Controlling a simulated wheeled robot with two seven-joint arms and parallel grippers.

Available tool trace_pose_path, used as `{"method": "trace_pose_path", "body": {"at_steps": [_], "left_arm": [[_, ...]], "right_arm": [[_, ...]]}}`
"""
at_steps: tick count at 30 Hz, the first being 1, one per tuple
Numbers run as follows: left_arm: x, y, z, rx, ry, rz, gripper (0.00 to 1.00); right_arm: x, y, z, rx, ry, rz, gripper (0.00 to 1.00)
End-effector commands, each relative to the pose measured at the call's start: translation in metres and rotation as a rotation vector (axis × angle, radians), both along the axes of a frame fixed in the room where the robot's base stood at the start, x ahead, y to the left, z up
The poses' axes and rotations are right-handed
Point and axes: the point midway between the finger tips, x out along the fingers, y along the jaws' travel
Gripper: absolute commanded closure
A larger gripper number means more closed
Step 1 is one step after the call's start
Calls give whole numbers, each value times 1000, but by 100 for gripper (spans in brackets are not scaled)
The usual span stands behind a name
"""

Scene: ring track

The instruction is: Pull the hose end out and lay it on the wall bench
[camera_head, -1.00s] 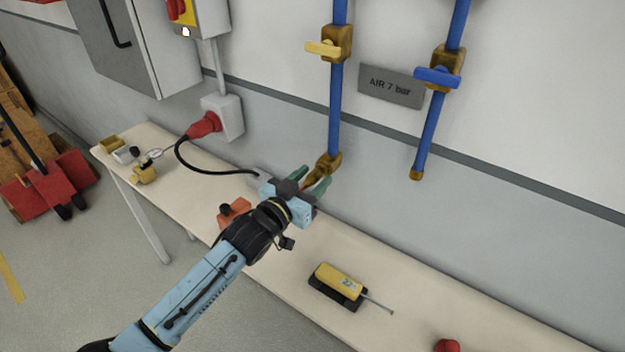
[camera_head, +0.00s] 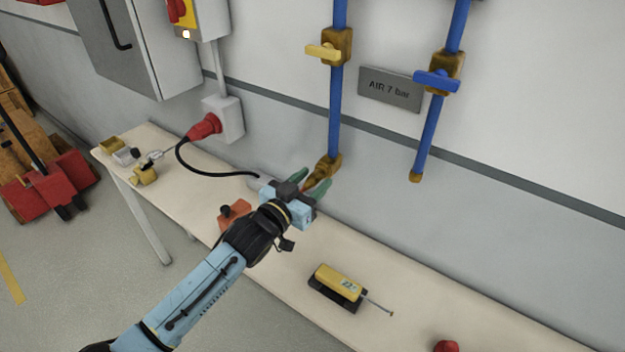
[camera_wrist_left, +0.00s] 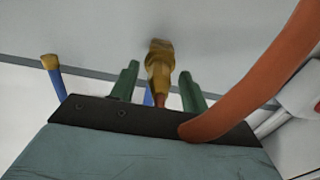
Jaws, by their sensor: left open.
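My left gripper (camera_head: 310,183) is at the lower end of the left blue pipe (camera_head: 336,110), above the wall bench (camera_head: 275,265). Its green fingers stand open on either side of a brass coupling (camera_head: 328,168). The left wrist view shows the coupling (camera_wrist_left: 159,68) between the fingers, with a short reddish piece (camera_wrist_left: 160,102) below it, partly hidden by the gripper. An orange-red hose (camera_wrist_left: 255,85) curves past on the right there. I cannot tell whether the fingers touch anything. My right gripper is not in view.
A yellow device (camera_head: 338,283) lies on the bench right of my arm. An orange object (camera_head: 235,212) is close beside the arm. A black cable runs from a red plug (camera_head: 205,127). Small brass parts (camera_head: 145,174) lie at the left end. Bare bench shows between these.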

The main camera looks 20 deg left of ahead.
Motion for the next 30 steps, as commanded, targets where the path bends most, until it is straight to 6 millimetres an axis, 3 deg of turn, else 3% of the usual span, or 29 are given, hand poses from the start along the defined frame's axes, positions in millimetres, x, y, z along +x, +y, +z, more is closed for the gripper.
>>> {"method": "trace_pose_path", "body": {"at_steps": [22, 30], "left_arm": [[0, 0, 0, -1, 0, 0, 54], [0, 0, 0, 0, 0, 0, 86]], "right_arm": [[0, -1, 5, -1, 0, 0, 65], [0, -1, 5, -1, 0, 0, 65]]}}
